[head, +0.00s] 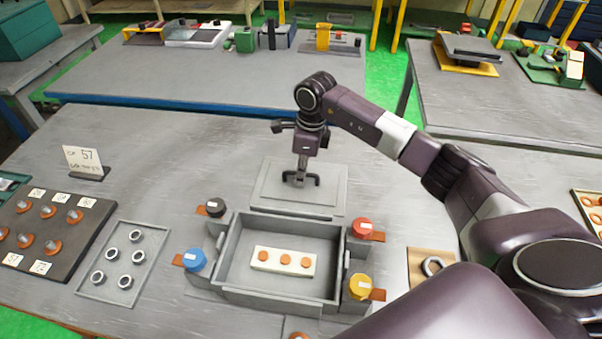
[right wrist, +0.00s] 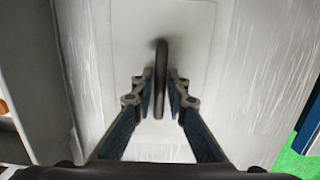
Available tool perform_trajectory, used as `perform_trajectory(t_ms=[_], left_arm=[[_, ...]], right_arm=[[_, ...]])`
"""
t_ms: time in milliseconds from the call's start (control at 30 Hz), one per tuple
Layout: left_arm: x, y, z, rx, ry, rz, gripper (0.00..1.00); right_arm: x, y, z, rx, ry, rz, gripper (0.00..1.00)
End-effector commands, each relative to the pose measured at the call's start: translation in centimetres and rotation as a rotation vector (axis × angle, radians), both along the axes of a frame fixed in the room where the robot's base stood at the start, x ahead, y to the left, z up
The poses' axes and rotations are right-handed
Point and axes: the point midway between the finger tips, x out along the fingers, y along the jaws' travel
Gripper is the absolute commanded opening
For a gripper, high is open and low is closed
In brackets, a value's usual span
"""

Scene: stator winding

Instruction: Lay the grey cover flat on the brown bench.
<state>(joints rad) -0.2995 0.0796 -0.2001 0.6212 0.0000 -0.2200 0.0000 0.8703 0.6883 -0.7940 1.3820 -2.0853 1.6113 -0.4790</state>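The grey cover (head: 267,187) is a flat rectangular plate with a raised middle and a dark bar handle (head: 312,181). It appears flat on the brown bench (head: 385,185), just behind the grey box (head: 232,245); any small gap beneath is hard to tell. My right gripper (head: 301,172) points straight down over the cover's middle. In the right wrist view my right gripper (right wrist: 162,95) has its blue-padded fingers close on both sides of the handle (right wrist: 161,60), and it looks shut on it. The cover (right wrist: 190,30) fills the background there. My left gripper is not seen.
The open box holds a pale strip (head: 257,265) with orange discs. Blue (head: 194,261), black (head: 215,207), red (head: 361,228) and yellow (head: 359,287) capped parts stand around it. A ring tray (head: 142,238) and dark board (head: 80,240) lie left.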

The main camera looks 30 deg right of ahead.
Motion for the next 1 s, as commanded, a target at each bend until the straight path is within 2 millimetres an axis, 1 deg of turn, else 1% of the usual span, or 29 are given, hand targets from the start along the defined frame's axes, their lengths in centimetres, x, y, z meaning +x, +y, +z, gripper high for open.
perform_trajectory(t_ms=[33, 67, 100, 333, 433, 467, 567, 800, 1000], left_arm=[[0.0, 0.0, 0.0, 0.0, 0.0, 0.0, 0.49], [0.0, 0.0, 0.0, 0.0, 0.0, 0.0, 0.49], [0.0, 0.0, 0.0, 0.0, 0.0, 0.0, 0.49], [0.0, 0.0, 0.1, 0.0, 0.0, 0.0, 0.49], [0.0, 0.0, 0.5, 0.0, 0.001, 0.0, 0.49], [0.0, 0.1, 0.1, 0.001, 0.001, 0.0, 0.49], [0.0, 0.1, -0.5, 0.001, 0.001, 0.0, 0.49], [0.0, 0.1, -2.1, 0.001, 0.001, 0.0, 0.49], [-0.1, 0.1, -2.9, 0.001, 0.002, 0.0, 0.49]], right_arm=[[0.0, 0.0, 0.0, 0.0, 0.0, 0.0, 0.22], [0.0, 0.0, 0.0, 0.0, 0.0, 0.0, 0.25], [0.0, 0.0, 0.0, 0.0, 0.0, 0.0, 0.26], [0.0, 0.0, 0.1, 0.0, 0.0, 0.0, 0.26], [0.0, 0.0, 0.6, 0.0, 0.0, 0.0, 0.26], [0.1, -0.1, 0.7, 0.0, -0.002, 0.0, 0.26], [0.0, -0.2, 2.1, -0.001, -0.006, -0.001, 0.26], [-0.3, -0.8, 7.3, -0.002, -0.007, 0.0, 0.26], [-0.7, -1.0, 10.7, 0.0, -0.004, 0.0, 0.26]])
